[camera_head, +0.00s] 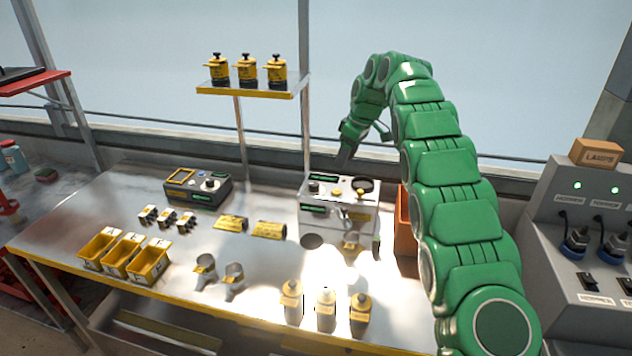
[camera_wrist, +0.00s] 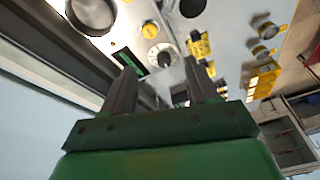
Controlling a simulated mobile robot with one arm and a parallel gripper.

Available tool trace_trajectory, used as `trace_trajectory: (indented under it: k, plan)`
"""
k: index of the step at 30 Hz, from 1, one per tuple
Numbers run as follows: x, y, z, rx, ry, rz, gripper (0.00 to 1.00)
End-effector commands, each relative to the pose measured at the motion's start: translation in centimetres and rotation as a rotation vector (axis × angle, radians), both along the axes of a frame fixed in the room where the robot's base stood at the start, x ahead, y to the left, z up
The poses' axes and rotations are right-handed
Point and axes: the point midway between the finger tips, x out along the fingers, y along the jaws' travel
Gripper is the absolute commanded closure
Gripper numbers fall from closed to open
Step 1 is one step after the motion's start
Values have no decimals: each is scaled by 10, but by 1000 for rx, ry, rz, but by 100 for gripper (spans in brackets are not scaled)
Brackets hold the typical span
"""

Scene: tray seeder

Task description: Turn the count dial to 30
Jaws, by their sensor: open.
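A white dial (camera_wrist: 160,55) with a dark centre shows in the wrist view on the light-grey machine (camera_head: 328,220). It appears to match the dark knob (camera_head: 315,187) on the machine's top in the head view. Its markings are too small to read. A green label strip (camera_wrist: 128,62) and a yellow button (camera_wrist: 148,30) are beside it. My gripper (camera_head: 346,157) is above and behind the machine. In the wrist view my gripper (camera_wrist: 160,67) is open and empty, its fingertips either side of the dial in the picture, apparently apart from it.
Yellow bins (camera_head: 148,264), metal cups and bottles (camera_head: 326,310) occupy the bench front. A shelf (camera_head: 245,92) holds yellow pots. A grey lamp panel (camera_head: 575,220) is at right.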

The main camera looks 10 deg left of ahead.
Motion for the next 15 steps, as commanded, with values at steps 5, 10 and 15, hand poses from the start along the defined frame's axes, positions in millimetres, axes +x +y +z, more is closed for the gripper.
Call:
trace_trajectory:
  k: [5, 10, 15]
  plan:
    - [12, 24, -18, 36, -25, 98, 41]
    - [19, 45, -33, 70, -52, 185, 41]
    - [22, 60, -44, 95, -68, 248, 41]
